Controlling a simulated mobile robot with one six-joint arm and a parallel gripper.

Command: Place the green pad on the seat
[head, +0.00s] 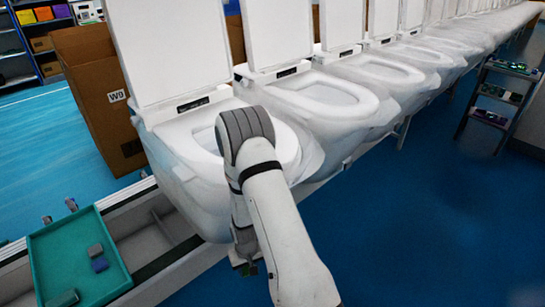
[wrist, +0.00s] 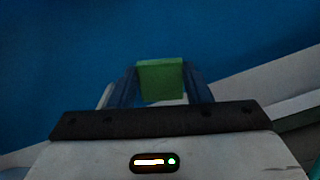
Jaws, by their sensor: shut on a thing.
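My gripper (head: 246,264) hangs low in front of the nearest toilet in the head view, below the level of its seat, and is largely hidden by my arm. In the wrist view, its two fingers are shut on the green pad (wrist: 160,80), a small bright green block. The seat (head: 288,146) of the nearest toilet is white, with its lid raised behind it. My arm crosses in front of this seat and hides part of it. No pad shows on the visible part of the seat.
A teal tray (head: 50,250) with grey and blue pads (head: 99,265) lies at lower left. More white toilets (head: 335,95) with raised lids run in a row to the right. A cardboard box (head: 98,90) stands behind. A rack (head: 500,95) stands at right; blue floor between is clear.

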